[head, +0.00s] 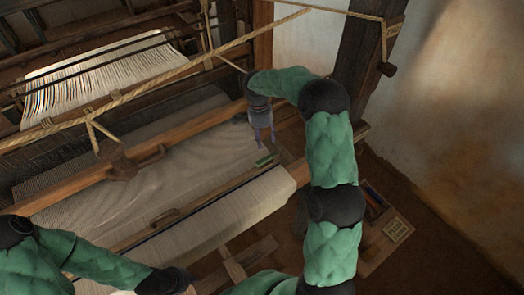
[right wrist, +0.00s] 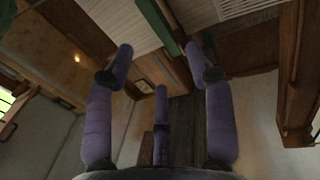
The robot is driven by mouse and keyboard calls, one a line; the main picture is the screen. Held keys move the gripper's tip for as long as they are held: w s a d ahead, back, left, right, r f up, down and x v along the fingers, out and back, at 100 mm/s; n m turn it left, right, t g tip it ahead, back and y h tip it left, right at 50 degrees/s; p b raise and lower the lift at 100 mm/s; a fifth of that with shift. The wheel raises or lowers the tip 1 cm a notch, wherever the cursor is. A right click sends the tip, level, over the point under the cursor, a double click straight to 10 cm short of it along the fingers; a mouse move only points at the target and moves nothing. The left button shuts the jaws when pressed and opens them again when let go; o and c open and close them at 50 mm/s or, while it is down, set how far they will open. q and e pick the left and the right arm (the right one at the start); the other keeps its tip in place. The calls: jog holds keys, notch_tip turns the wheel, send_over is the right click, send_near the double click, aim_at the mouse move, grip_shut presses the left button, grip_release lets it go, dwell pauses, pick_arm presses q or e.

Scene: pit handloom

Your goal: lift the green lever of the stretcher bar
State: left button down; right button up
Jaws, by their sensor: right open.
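The stretcher bar (head: 215,195) lies across the woven cloth, with its small green lever (head: 266,160) near its right end. The lever looks flat along the bar. My right gripper (head: 264,138) points down just above and behind the lever, apart from it as far as I can tell. In the right wrist view its purple fingers (right wrist: 160,52) are spread and empty, and a green strip (right wrist: 158,25), likely the lever, shows between and beyond the fingertips. My left gripper (head: 172,282) is at the bottom edge, away from the bar; its fingers are not clear.
A wooden beam (head: 75,185) of the loom runs behind the bar, with rope (head: 150,87) above it. White warp threads (head: 110,75) are at the back left. A loom post (head: 362,55) stands right of my right gripper. A small box (head: 385,235) is on the floor at right.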

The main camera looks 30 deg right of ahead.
aim_at(266, 159)
jog(key=shift+s+f+p, duration=0.15)
jog(key=shift+s+f, duration=0.25)
jog(key=shift+f, duration=0.25)
jog(key=shift+s+f+p, duration=0.15)
jog(key=shift+s+f, duration=0.25)
jog(key=shift+f, duration=0.2)
notch_tip(266, 159, down, 6)
jog(key=shift+s+r+p, duration=0.1)
jog(key=shift+r+p, duration=0.15)
jog(key=shift+p, duration=0.35)
jog(key=shift+s+f, duration=0.3)
jog(key=shift+f, duration=0.15)
pick_arm(q)
notch_tip(266, 159, up, 2)
jog(key=shift+s+r, duration=0.1)
jog(key=shift+s, duration=0.05)
pick_arm(e)
jog(key=shift+w+f, duration=0.1)
jog(key=shift+f, duration=0.15)
jog(key=shift+c, duration=0.3)
grip_shut()
